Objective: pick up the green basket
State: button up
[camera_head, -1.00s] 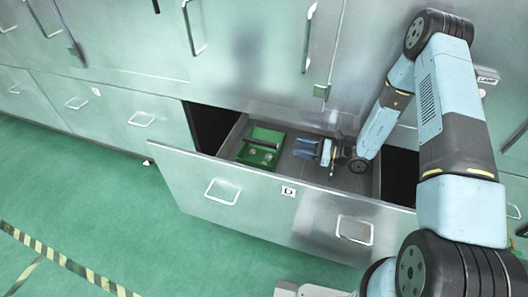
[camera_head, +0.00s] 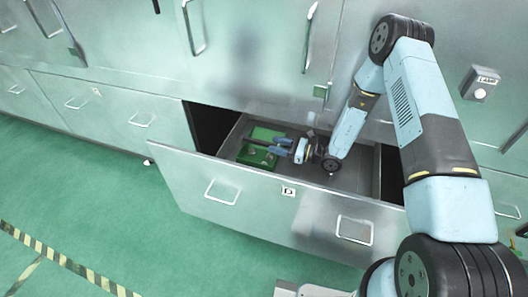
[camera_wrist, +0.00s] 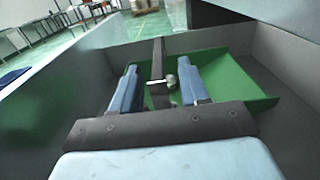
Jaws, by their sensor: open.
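The green basket (camera_head: 256,156) sits inside the open drawer marked D, towards its left end. In the wrist view the basket (camera_wrist: 232,82) lies just ahead of my gripper, its near parts partly hidden by the fingers. My gripper (camera_head: 279,146) is open, with its blue fingers pointing left at the basket's right side. In the wrist view the two fingers of my gripper (camera_wrist: 158,80) are apart, with a basket edge or handle and small grey pieces showing between them. I cannot tell whether the fingers touch the basket.
The drawer's front panel (camera_head: 250,200) and side walls enclose the basket and my gripper. The drawer floor to the right of my gripper is bare. Closed cabinet doors (camera_head: 250,50) rise behind. The green floor (camera_head: 100,215) in front is clear.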

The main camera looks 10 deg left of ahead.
aim_at(266, 142)
jog(key=shift+a, duration=2.4)
grip_shut()
